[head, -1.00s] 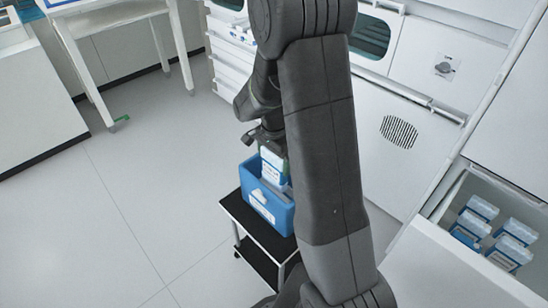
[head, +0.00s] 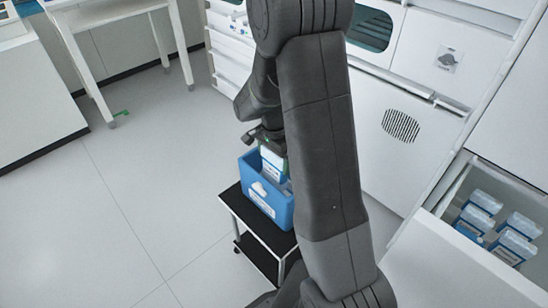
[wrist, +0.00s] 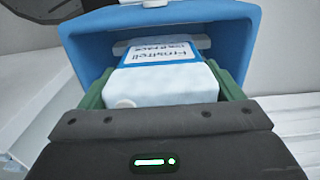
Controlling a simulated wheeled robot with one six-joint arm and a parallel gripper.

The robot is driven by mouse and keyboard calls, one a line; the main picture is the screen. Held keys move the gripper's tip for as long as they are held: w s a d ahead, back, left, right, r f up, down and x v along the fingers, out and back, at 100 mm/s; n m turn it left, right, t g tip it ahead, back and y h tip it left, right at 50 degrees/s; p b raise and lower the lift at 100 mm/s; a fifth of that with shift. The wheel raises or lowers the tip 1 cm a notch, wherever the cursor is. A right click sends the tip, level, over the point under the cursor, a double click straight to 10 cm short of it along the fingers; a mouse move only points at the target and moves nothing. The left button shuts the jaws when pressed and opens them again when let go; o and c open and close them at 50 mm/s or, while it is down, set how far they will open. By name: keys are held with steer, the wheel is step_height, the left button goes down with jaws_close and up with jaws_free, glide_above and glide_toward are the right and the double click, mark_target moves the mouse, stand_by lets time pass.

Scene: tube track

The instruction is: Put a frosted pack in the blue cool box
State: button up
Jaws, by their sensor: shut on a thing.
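The box rim (wrist: 240,25) frames the pack in the wrist view. My arm hides the right side of the box in the head view, and I cannot tell whether the pack touches the bottom.
The box stands on a small black-topped trolley (head: 232,206). An open drawer (head: 440,207) at right holds several similar packs (head: 513,247). White cabinets (head: 405,165) stand behind my arm. A white table (head: 100,10) stands at the back left.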

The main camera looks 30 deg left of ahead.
mark_target(274, 171)
steer(key=shift+f+b, duration=1.1)
steer(key=shift+f, duration=0.65)
steer(key=shift+f+b, duration=0.85)
steer(key=shift+f, duration=0.4)
steer(key=shift+f+b, duration=1)
steer(key=shift+f, duration=0.3)
